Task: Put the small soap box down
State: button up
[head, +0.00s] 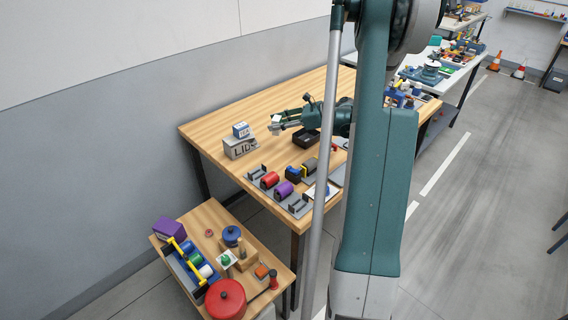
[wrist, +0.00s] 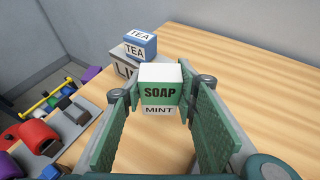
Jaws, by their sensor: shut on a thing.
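The small soap box (wrist: 160,88) is white on top with a green front reading SOAP and MINT. In the wrist view it sits upright between the two green fingers of my gripper (wrist: 163,100), which is shut on it. In the head view the box (head: 275,127) is a small pale shape at the tip of my gripper (head: 280,124), over the left part of the wooden table (head: 213,120). I cannot tell whether its underside touches the table.
A grey LIDS box (head: 240,149) with a blue-and-white TEA box (head: 241,130) on top stands left of my gripper. Racks with coloured rolls (head: 270,180) line the front edge. Bare wood lies behind and around the soap box.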

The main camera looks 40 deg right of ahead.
jog(key=s+a+r+n+g+y+b, duration=0.1)
jog(key=s+a+n+g+y, duration=0.1)
jog(key=s, duration=0.5)
jog(key=shift+s+a+r+n+y, duration=0.2)
jog(key=shift+a+n+y, duration=0.2)
jog(key=shift+a+n, duration=0.15)
jog(key=shift+f, duration=0.1)
jog(key=shift+f+b, duration=0.8)
jog(key=shift+f, duration=2.3)
jog(key=shift+f, duration=0.1)
jog(key=shift+f+b, duration=0.5)
jog(key=shift+f, duration=1.25)
jog(key=shift+f, duration=0.15)
jog(key=o, duration=0.9)
